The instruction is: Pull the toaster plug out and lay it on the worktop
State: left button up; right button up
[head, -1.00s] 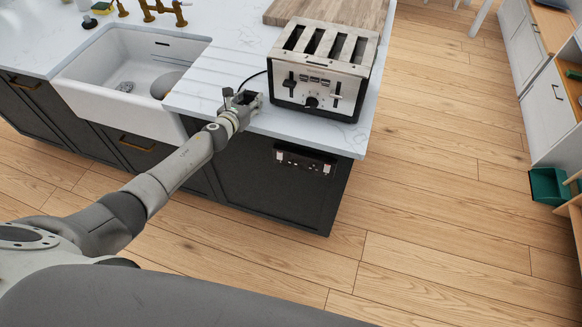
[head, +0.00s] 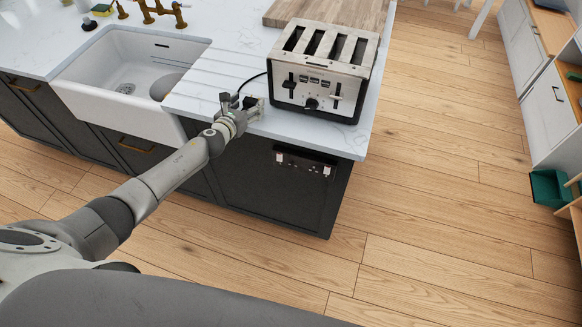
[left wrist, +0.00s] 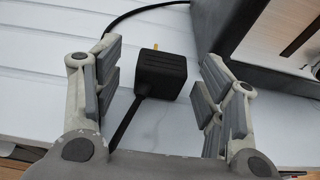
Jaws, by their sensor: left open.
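The black plug (left wrist: 162,75) with a brass pin lies on the white worktop (left wrist: 60,75) in the left wrist view, with its cord (left wrist: 125,122) running toward my wrist. My left gripper (left wrist: 158,88) is open, with a finger on each side of the plug and a gap at both sides. In the head view my left gripper (head: 240,102) is at the worktop's front edge, left of the silver and black toaster (head: 312,78). The plug is too small or hidden to make out there. My right gripper is not in view.
A dark panel with pale outlets (head: 305,162) is on the cabinet front below the toaster. A white sink (head: 130,65) lies to the left. A wooden board (head: 335,12) lies behind the toaster. The ribbed worktop between sink and toaster is largely clear.

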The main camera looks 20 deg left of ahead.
pick_arm(q)
jog(key=v, duration=1)
jog(key=shift+s, duration=0.25)
jog(key=shift+d, duration=0.1)
jog(key=s+a+f+n+g+y+b, duration=0.15)
jog(key=s+f+n, duration=0.45)
jog(key=f, duration=0.6)
jog(key=s+f+n+g+b, duration=0.25)
jog(key=s+f+n, duration=0.45)
jog(key=f, duration=0.5)
jog(key=s+f+n+g+y+b, duration=0.1)
jog(key=s+f+n+g, duration=0.2)
jog(key=s+f+n, duration=0.55)
jog(key=s+d+f+n+g+b, duration=0.1)
jog(key=s+d+f+n+g, duration=0.1)
jog(key=s+f, duration=0.4)
jog(key=s+d+f+n+g+h+b, duration=0.1)
jog(key=s+d+f+n, duration=0.4)
jog(key=s, duration=0.8)
jog(key=s+d+f+n+g+h+b, duration=0.1)
jog(key=s+d+f+n+g, duration=0.2)
jog(key=s+f, duration=0.6)
jog(key=shift+s+d+f+n+g+b, duration=0.25)
jog(key=shift+s+d+n, duration=0.55)
jog(key=shift+n, duration=0.45)
